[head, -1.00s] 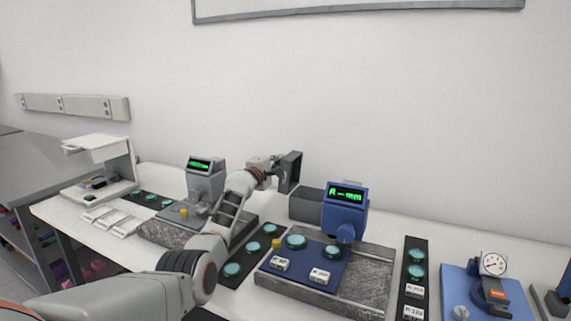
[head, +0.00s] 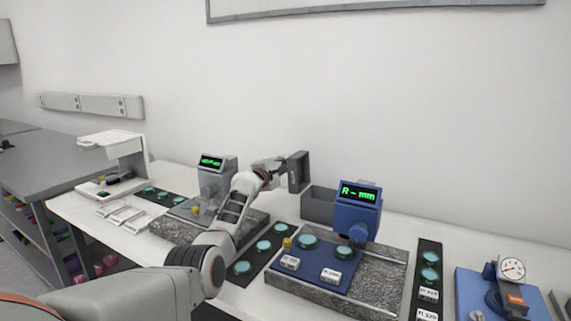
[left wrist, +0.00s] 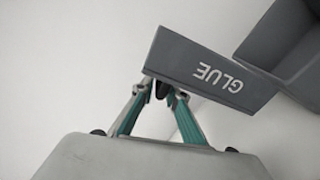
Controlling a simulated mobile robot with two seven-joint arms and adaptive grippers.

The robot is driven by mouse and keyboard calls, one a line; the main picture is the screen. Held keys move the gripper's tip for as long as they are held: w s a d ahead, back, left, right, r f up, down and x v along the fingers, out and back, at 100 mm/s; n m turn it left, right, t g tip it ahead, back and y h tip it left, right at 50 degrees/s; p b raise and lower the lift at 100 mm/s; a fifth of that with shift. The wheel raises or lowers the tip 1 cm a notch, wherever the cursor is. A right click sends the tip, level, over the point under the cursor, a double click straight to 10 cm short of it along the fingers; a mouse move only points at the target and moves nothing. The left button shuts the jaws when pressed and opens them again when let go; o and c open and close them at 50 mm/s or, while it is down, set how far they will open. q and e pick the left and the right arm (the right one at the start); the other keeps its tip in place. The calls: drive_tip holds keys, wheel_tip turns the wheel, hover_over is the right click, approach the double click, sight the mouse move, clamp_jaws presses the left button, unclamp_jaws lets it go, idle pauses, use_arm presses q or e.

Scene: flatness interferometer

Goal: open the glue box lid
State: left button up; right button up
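The glue box (head: 318,204) is a dark grey open-topped bin at the back of the bench, beside the blue instrument. Its grey lid (head: 299,172) stands roughly upright above the box's left side. In the left wrist view the lid (left wrist: 205,72) reads GLUE, and the grey box (left wrist: 285,45) shows at its upper right. My left gripper (head: 281,167) is at the lid's left face. In the left wrist view its fingertips (left wrist: 158,90) are closed around a small dark knob on the lid. Whether the lid's edge touches the box is unclear. My right gripper is out of view.
A blue instrument (head: 358,206) with a green display stands right of the box. A grey instrument (head: 213,178) stands left of my arm. Green discs lie on a dark strip (head: 247,254) below my forearm. A dial gauge (head: 511,270) is at far right.

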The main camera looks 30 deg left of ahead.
use_arm(q)
drive_tip(key=shift+o, duration=0.2)
drive_tip(key=shift+s, duration=0.7)
drive_tip(key=s, duration=1)
drive_tip(key=shift+s+d, duration=0.3)
drive_tip(key=shift+d, duration=0.1)
